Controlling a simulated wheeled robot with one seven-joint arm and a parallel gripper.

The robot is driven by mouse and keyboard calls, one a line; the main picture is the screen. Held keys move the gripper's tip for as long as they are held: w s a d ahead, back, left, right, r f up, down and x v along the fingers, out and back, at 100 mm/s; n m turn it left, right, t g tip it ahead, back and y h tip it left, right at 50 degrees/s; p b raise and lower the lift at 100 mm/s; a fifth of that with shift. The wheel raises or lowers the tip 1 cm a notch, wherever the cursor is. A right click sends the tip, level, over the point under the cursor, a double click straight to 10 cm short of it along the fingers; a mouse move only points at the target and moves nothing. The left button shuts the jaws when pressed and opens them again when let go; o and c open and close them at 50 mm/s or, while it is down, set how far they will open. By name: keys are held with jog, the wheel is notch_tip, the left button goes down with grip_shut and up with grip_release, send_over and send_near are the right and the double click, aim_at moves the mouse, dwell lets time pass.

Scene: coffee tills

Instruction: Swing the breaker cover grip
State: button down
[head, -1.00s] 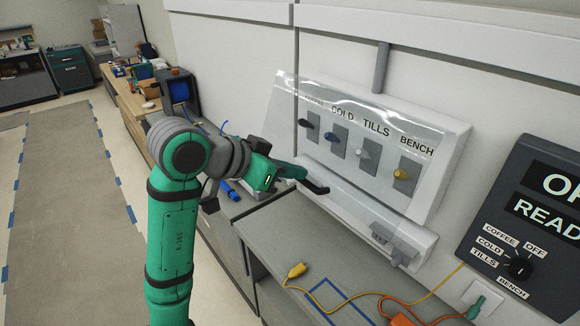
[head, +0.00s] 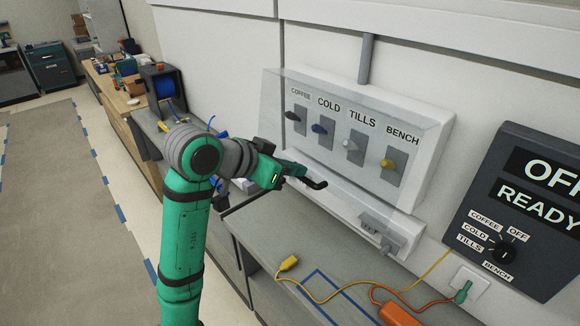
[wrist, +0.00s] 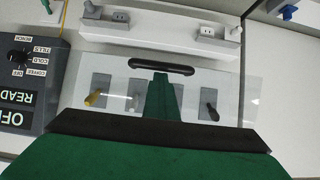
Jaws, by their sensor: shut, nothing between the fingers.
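The breaker panel (head: 271,105) on the wall has a row of switches labelled COFFEE, COLD, TILLS and BENCH. A clear cover (head: 335,112) lies in front of them; its exact angle is hard to tell. Its black bar-shaped grip (head: 318,185) is at the lower edge, and it also shows in the wrist view (wrist: 162,67). My gripper (head: 301,174) is shut and empty, with its tips right at the grip. In the wrist view the green fingers (wrist: 160,92) end at the middle of the bar; I cannot tell whether they touch it.
A grey counter (head: 262,232) runs below the panel, with a yellow plug (head: 289,263), an orange block (head: 398,314) and cables. A dark sign board with a dial (head: 506,250) hangs at right. A blue spool (head: 164,87) stands at back left. The floor at left is open.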

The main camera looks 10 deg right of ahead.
aim_at(311, 172)
jog(key=shift+x, duration=1.1)
jog(key=shift+w+f, duration=0.2)
jog(key=shift+f, duration=0.05)
jog(key=shift+w+d+f, duration=0.15)
jog(key=shift+d, duration=0.1)
jog(key=c, duration=2)
grip_release()
jog(key=shift+d, duration=0.2)
jog(key=shift+c, duration=0.2)
jog(key=shift+a, duration=0.1)
